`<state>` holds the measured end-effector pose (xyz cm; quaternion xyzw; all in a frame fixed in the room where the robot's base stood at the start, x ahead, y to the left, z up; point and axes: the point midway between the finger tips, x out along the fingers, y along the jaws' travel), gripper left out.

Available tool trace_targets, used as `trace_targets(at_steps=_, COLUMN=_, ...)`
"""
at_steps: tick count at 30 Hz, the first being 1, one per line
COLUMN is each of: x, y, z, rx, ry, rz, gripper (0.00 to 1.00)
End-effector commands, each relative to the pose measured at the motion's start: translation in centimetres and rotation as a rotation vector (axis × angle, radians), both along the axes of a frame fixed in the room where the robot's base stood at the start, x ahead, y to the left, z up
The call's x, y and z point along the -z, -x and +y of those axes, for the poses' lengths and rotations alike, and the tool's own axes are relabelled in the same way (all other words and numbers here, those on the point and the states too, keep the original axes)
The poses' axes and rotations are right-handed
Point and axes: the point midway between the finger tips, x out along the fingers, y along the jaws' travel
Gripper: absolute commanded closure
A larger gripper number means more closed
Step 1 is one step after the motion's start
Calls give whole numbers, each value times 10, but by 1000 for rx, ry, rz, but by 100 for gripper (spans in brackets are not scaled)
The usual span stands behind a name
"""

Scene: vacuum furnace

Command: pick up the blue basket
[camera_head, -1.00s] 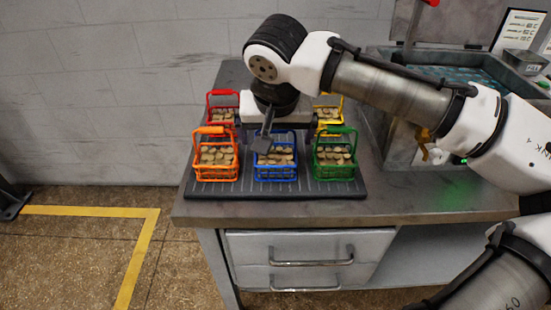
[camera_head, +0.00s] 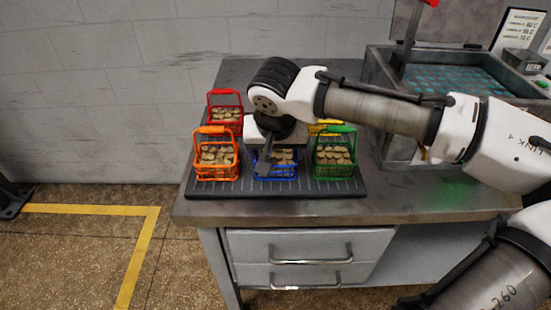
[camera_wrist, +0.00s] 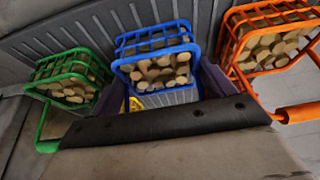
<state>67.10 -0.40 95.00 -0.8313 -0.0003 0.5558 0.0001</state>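The blue basket (camera_head: 288,177) stands in the front row on the black ribbed mat (camera_head: 320,189), between the orange basket (camera_head: 216,160) and the green basket (camera_head: 334,158). It is filled with small tan pieces. My gripper (camera_head: 268,160) is low over it and covers its upper part and handle in the head view. In the wrist view, the blue basket (camera_wrist: 156,74) sits upright between the two dark fingers of my gripper (camera_wrist: 160,92). The fingers are apart, one on each side. The gripper body hides the handle, and I cannot tell whether the fingers touch it.
A red basket (camera_head: 225,108) and a mostly hidden yellow basket (camera_head: 325,128) stand behind on the mat. The orange and green baskets are close on both sides. A metal tank (camera_head: 450,75) stands at the right of the bench. The bench's front edge is clear.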

Motion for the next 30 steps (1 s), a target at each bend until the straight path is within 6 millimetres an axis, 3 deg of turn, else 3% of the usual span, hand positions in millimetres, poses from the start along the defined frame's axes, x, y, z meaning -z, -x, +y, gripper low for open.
trace_targets(at_steps=1, x=0, y=0, z=0, rx=0, ry=0, rz=0, gripper=29)
trace_targets(at_steps=8, x=0, y=0, z=0, rx=0, ry=0, rz=0, gripper=58)
trace_targets(at_steps=20, x=-10, y=-1, z=0, rx=1, ry=0, rz=-5, gripper=58)
trace_targets(at_steps=26, x=-41, y=-2, z=1, rx=2, ry=-4, rz=-5, gripper=58)
trace_targets(at_steps=30, x=-82, y=-2, z=1, rx=2, ry=-4, rz=-6, gripper=58)
